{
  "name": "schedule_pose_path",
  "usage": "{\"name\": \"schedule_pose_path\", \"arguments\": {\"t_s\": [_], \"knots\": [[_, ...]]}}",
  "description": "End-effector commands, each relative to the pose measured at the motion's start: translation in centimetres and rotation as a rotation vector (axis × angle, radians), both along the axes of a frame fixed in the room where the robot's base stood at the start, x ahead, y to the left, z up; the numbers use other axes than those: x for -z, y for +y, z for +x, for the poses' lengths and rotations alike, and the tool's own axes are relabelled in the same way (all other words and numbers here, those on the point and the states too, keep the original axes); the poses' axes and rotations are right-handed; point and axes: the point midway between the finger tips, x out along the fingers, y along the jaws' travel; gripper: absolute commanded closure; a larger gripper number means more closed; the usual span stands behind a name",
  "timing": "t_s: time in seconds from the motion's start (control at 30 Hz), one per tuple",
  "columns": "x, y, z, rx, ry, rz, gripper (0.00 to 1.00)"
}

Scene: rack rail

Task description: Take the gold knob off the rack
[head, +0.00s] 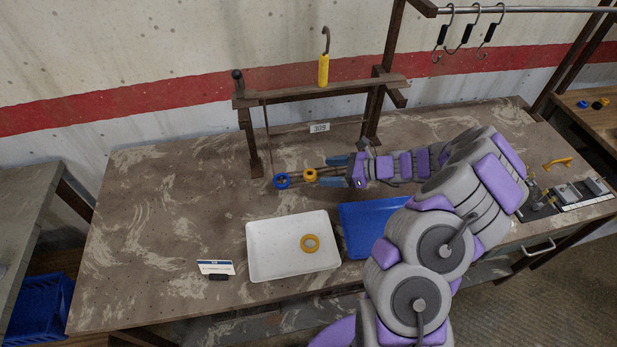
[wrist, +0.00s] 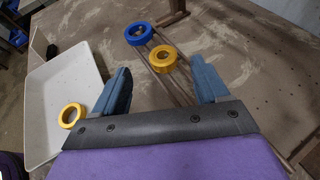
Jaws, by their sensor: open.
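The gold knob looks like a thick yellow ring (head: 309,175) on thin rods low in front of the wooden rack (head: 320,94). It also shows in the wrist view (wrist: 162,58), beyond my fingertips and between their lines. A blue ring (head: 282,181) sits on the rods just past it, to the left in the head view. My gripper (head: 338,167) is open and empty, with its blue fingers (wrist: 161,72) pointing at the gold ring. A small gap seems to separate them; contact cannot be told.
A white tray (head: 265,266) holds another yellow ring (head: 310,243). A blue tray (head: 365,218) lies beside it, partly behind my arm. A yellow-handled hook (head: 323,70) stands on the rack's top bar. A white card (head: 216,267) stands front left. The table's left side is clear.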

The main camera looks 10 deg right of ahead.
Motion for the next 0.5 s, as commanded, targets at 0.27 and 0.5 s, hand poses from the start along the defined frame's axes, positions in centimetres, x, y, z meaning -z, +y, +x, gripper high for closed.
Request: {"name": "schedule_pose_path", "arguments": {"t_s": [0.27,0.5], "knots": [[0.7,1.2,0.6,-0.002,-0.001,-0.001,0.26],[2.4,3.8,2.0,-0.003,0.000,-0.004,0.26]]}}
